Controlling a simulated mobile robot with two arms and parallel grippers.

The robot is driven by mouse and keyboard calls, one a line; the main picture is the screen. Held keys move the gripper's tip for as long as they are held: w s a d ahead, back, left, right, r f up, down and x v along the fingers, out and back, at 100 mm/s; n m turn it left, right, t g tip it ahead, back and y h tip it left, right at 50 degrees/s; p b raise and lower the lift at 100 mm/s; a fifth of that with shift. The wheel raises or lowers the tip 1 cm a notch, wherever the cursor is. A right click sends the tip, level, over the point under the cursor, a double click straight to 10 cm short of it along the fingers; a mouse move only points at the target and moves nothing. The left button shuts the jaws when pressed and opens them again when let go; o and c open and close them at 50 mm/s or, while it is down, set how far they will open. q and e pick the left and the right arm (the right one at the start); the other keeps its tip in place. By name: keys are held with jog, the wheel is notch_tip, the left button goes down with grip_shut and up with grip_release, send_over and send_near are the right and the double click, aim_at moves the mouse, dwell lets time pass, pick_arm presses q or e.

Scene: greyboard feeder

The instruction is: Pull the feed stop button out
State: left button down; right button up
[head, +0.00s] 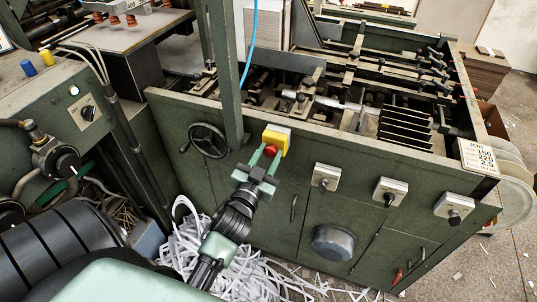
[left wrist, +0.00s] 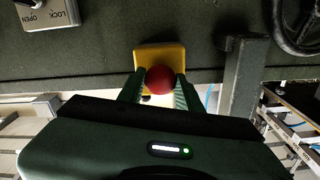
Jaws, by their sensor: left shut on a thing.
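The feed stop button is a red round knob (head: 270,151) on a yellow box (head: 276,138), mounted on the front of the green machine. In the left wrist view the red knob (left wrist: 160,79) stands in front of its yellow box (left wrist: 158,55). My left gripper (head: 265,160) reaches up to it from below. Its two fingers (left wrist: 160,88) lie on either side of the red knob and are shut on it. How far the knob stands out from the box is hard to tell. My right gripper is not in view.
A green post (head: 227,75) stands just left of the button, with a black handwheel (head: 208,140) beyond it. Grey switch boxes (head: 326,177) sit to the right on the same panel. White paper strips (head: 215,248) lie on the floor below.

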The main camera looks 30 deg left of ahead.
pick_arm(q)
jog(key=shift+s, duration=0.1)
jog(key=shift+s+d+p, duration=0.15)
jog(key=shift+s+p, duration=0.2)
jog(key=shift+s, duration=0.1)
jog(key=shift+f, duration=0.1)
jog(key=c, duration=0.9)
grip_release()
jog(key=shift+c, duration=0.2)
jog(key=shift+s, duration=0.1)
jog(key=b+v, duration=0.2)
jog(key=v, duration=0.5)
jog(key=shift+s, duration=0.4)
